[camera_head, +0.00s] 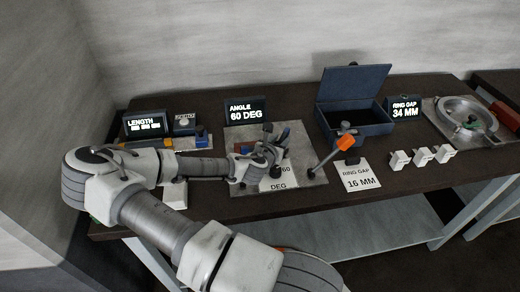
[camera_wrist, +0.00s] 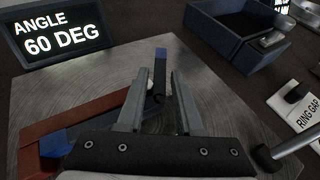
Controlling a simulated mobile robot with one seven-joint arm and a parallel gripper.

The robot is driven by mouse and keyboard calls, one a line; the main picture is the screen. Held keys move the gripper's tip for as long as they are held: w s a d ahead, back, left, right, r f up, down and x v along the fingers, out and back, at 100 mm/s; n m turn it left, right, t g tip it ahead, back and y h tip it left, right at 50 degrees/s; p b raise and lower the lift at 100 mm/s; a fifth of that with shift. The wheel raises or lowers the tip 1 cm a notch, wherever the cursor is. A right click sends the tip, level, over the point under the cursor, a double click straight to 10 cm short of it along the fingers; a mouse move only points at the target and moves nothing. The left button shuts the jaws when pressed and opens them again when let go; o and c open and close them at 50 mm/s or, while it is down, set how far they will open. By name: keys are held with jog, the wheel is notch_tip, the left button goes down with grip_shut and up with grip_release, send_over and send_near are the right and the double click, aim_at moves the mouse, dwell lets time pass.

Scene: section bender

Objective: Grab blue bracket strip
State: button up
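My gripper (camera_wrist: 160,74) hangs low over the bending plate, its two fingers apart. It also shows in the head view (camera_head: 268,142), partly hidden by its own wrist. A narrow dark strip with a blue end (camera_wrist: 161,56) stands out between and beyond the fingertips in the wrist view. The blue end also shows in the head view (camera_head: 284,136). I see a gap between the strip and the right finger; I cannot tell whether the left finger touches it. A second blue piece (camera_wrist: 62,142) lies by the left finger's base, and I cannot tell whether both belong to one strip.
A red-brown bar (camera_wrist: 85,118) lies on the metal plate (camera_head: 310,170) at left. The angle display (camera_head: 246,111) reads 60 DEG behind. An orange-handled lever (camera_head: 350,147) and an open blue box (camera_head: 372,120) stand to the right. White blocks (camera_head: 422,156) sit farther right.

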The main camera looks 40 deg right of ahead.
jog(key=shift+w+d+f, duration=0.2)
jog(key=shift+w+d, duration=0.05)
jog(key=shift+d, duration=0.25)
grip_shut()
